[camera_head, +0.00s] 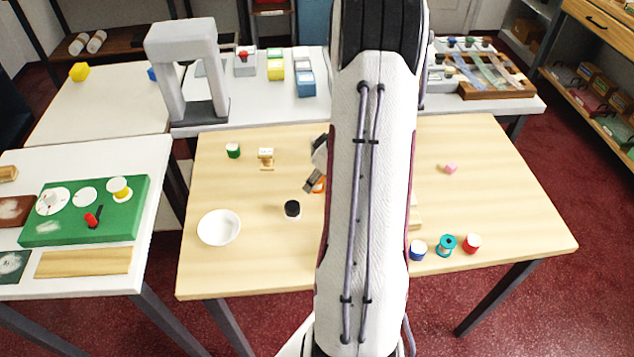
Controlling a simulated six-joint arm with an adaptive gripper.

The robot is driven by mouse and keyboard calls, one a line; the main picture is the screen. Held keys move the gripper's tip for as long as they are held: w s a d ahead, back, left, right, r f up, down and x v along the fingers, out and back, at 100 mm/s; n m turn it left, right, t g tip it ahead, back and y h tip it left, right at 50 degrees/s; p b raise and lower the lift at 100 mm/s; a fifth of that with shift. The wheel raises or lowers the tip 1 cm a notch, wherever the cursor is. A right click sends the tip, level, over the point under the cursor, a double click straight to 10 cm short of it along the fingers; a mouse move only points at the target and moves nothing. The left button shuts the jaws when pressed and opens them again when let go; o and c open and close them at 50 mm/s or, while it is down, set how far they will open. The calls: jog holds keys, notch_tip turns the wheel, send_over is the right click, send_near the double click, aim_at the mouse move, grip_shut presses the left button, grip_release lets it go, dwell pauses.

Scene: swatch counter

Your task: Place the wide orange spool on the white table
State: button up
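The orange spool (319,186) shows only as a small patch of orange on the wooden table, partly hidden behind my gripper and arm. My gripper (309,186) is low over the middle of the wooden table, right beside or around the orange spool; I cannot tell which. Its fingers are mostly hidden, so whether it is open or shut is unclear. A white table (151,190) stands at the front left, with a green board (128,213) on it. Another white-topped table (110,105) stands behind it.
The wooden table (255,270) holds a white bowl (219,227), a black-topped spool (292,209), a green spool (233,150), and blue (418,250), teal (446,244) and red (471,243) spools. A grey arch (168,75) stands on the back counter. My arm hides the middle.

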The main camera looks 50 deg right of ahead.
jog(key=c, duration=0.8)
jog(key=shift+r, duration=5)
jog(key=shift+m, duration=0.3)
